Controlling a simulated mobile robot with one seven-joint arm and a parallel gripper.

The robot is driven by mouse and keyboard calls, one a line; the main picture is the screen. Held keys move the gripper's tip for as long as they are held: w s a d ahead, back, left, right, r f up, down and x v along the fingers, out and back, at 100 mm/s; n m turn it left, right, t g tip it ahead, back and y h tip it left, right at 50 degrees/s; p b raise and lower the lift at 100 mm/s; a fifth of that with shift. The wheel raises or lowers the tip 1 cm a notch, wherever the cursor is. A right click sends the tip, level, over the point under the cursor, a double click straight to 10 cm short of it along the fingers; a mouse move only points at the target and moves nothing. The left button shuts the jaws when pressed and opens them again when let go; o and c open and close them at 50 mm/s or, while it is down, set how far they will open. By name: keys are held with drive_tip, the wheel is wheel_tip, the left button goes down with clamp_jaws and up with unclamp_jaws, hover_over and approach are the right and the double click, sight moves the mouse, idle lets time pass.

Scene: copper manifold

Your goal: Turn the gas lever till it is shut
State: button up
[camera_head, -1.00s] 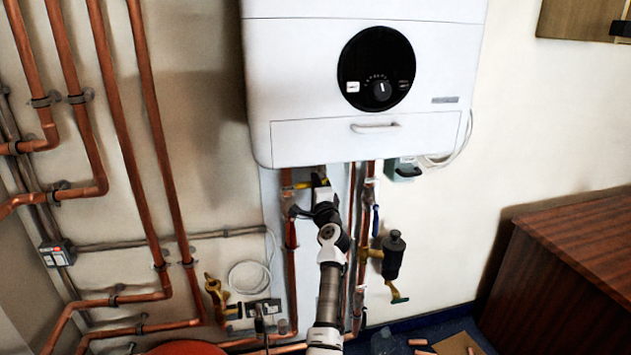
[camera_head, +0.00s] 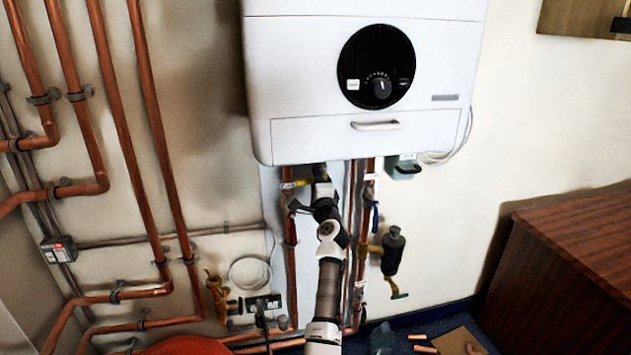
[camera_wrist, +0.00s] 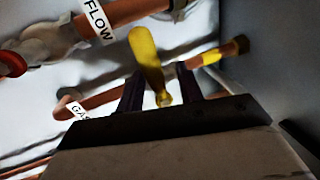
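The yellow gas lever (camera_wrist: 147,58) shows in the wrist view, its long end toward the top of the picture and its pivot end low between my fingers. My gripper (camera_wrist: 160,88) is open, with one dark finger on each side of the lever and gaps visible beside its lower end. A label reading "GAS" (camera_wrist: 78,111) is on the copper pipe behind. In the head view my gripper (camera_head: 320,176) is just under the white boiler (camera_head: 310,90), and my wrist hides most of the valve. Contact with the lever cannot be told.
A "FLOW" label (camera_wrist: 98,18) marks a pipe close by in the wrist view. A red handle (camera_head: 291,230) hangs left of my arm and a blue handle (camera_head: 375,218) right of it. A black filter (camera_head: 392,255) is farther right. A wooden cabinet (camera_head: 570,250) stands at right.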

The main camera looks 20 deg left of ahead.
drive_tip(key=v, duration=1.3)
drive_tip(key=shift+s+d+b, duration=0.25)
drive_tip(key=shift+s+b, duration=0.05)
drive_tip(key=shift+b, duration=0.15)
